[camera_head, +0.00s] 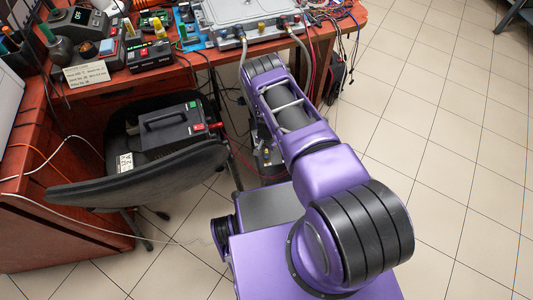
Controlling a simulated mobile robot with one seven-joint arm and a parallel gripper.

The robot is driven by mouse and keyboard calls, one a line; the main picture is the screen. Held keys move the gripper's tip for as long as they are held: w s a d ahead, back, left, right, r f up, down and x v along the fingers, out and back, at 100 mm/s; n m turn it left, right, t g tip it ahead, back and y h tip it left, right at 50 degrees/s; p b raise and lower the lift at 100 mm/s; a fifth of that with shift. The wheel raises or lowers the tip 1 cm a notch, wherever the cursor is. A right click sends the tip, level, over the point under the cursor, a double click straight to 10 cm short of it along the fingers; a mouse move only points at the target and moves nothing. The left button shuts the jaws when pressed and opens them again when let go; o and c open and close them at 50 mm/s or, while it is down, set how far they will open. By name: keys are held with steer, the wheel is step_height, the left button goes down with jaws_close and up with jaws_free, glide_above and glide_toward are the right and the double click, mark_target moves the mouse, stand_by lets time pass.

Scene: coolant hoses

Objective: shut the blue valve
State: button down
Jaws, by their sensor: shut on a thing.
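A grey metal box (250,12) with fittings along its front edge sits on the red-brown workbench (345,22) at the top. A small bluish fitting (241,34) shows at its front left, above a pale hose (243,50). It may be the blue valve, but it is too small for me to tell, and I cannot make out a handle position. My purple arm reaches up from the bottom right to just below the bench front. Its far end is hidden behind its own links, so I cannot see my gripper or what it touches.
A dark office chair (140,178) with a black tool case (168,127) on its seat stands left of my arm. Small instruments and a black power unit (150,57) crowd the bench's left part. Loose cables hang at the bench's right end. The tiled floor at right is clear.

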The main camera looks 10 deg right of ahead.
mark_target(267, 155)
stand_by(0.3)
steer(key=c, duration=0.6)
jaws_free()
step_height(267, 155, up, 17)
steer(key=p, duration=0.3)
steer(key=shift+r, duration=0.2)
